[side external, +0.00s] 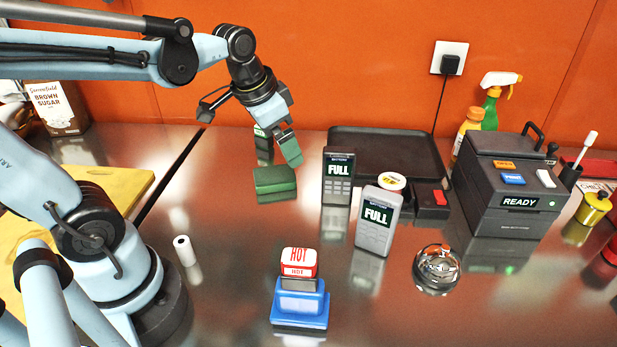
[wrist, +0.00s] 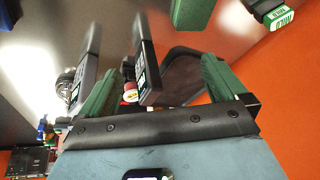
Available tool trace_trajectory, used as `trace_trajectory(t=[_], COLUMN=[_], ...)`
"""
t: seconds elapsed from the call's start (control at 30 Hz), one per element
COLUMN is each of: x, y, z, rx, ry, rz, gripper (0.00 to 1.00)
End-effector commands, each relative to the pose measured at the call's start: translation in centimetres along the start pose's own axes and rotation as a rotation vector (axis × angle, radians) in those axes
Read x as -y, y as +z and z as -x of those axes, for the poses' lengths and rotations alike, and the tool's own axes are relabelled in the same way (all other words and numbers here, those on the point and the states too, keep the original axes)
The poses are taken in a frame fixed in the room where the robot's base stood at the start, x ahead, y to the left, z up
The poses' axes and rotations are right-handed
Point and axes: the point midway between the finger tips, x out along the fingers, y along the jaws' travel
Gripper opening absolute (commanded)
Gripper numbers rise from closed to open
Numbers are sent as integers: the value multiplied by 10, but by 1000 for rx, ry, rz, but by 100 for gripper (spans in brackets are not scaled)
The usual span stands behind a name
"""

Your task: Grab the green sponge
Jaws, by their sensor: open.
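The green sponge (side external: 275,181) lies flat on the steel counter, left of the dark tray. In the wrist view a green block that looks like it (wrist: 192,12) is cut off by the top edge, beyond my fingers. My gripper (side external: 279,150) has green fingers and hangs just above and behind the sponge, apart from it. It is open with nothing between the fingers, which show spread wide in the wrist view (wrist: 160,66). In the side view one finger is clear; the other is hard to make out.
A green-and-white MILD stamp (wrist: 278,14) stands close behind my gripper. Two FULL meters (side external: 338,178) (side external: 378,220) stand to the sponge's right, and a black tray (side external: 390,146) lies behind them. A red-and-blue HOT stamp (side external: 300,303) is in front. Counter left of the sponge is clear.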

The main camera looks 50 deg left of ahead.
Motion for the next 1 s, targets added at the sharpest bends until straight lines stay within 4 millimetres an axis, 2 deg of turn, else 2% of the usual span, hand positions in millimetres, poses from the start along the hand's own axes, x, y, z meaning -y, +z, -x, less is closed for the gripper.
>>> trace_trajectory(t=[0.1, 0.3, 0.5, 0.73, 1.0], x=[22, 56, 77, 81, 76], y=[-11, -20, -21, -18, -4], z=[-8, -26, -40, -53, -90], rx=[95, 237, 318, 339, 337], ry=[18, 82, 141, 161, 159], rz=[-65, -177, -247, -269, -267], gripper=[99, 99, 99, 99, 99])
